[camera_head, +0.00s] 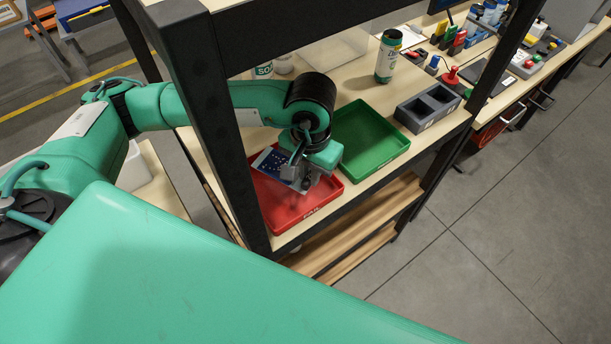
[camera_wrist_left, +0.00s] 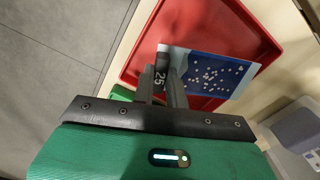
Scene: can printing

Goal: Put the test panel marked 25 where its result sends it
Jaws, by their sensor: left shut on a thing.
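The test panel marked 25 (camera_wrist_left: 215,76) is blue with scattered white dots and has a pale end strip with a black label reading 25. My left gripper (camera_wrist_left: 168,78) is shut on that labelled end. In the head view the panel (camera_head: 268,161) shows partly behind my left gripper (camera_head: 294,176), over the red tray (camera_head: 328,191). The red tray also shows in the wrist view (camera_wrist_left: 152,50), beneath the panel. I cannot tell whether the panel touches the tray floor. The green tray (camera_head: 365,137) beside it is empty. My right gripper is not in view.
A dark shelf frame post (camera_head: 222,130) and upper beam stand close to my left arm. A grey two-pocket block (camera_head: 428,108) sits right of the green tray. A labelled canister (camera_head: 388,57) stands behind. Coloured items and a control box (camera_head: 530,60) are farther right.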

